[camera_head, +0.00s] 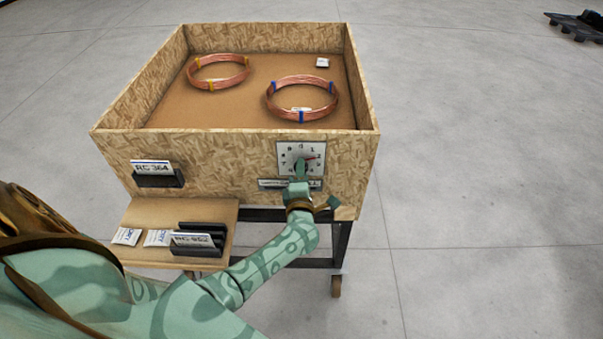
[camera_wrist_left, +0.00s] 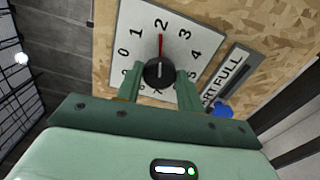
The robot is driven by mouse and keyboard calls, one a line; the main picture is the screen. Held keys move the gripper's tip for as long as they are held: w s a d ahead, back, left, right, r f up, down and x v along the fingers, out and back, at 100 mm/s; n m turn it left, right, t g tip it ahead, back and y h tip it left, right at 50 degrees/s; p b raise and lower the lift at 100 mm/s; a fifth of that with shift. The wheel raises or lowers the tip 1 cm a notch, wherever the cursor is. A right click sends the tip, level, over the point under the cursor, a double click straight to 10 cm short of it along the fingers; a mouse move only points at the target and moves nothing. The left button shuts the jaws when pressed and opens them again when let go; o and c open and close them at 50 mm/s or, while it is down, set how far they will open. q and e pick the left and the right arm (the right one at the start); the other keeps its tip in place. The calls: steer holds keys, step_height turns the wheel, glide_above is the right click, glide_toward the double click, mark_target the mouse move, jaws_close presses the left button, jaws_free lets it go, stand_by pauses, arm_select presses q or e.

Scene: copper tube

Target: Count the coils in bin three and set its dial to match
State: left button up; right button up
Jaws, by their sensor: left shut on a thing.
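The plywood bin (camera_head: 215,150) holds two copper coils, one with yellow ties (camera_head: 218,82) at the back left and one with blue ties (camera_head: 302,112) at the right. A white dial plate (camera_head: 288,149) is on its front wall, and it fills much of the left wrist view (camera_wrist_left: 135,22). The dial's red pointer (camera_wrist_left: 160,45) points at 2. My left gripper (camera_head: 300,175) is shut on the black dial knob (camera_wrist_left: 158,72), with one finger on each side. My right gripper is not in view.
A card reading RC 364 (camera_head: 150,166) sits in a holder on the bin front. A small shelf (camera_head: 150,212) below it carries loose cards (camera_head: 157,238) and a black card rack (camera_head: 197,245). A small white tag (camera_head: 322,62) lies in the bin. Open grey floor surrounds the cart.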

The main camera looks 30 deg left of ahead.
arm_select(q)
steer(key=o, duration=1)
steer(key=shift+d, duration=0.1)
steer(key=shift+s, duration=0.1)
steer(key=p+v, duration=0.1)
steer(key=v, duration=1.5)
steer(key=shift+d+f, duration=0.1)
steer(key=shift+d, duration=0.05)
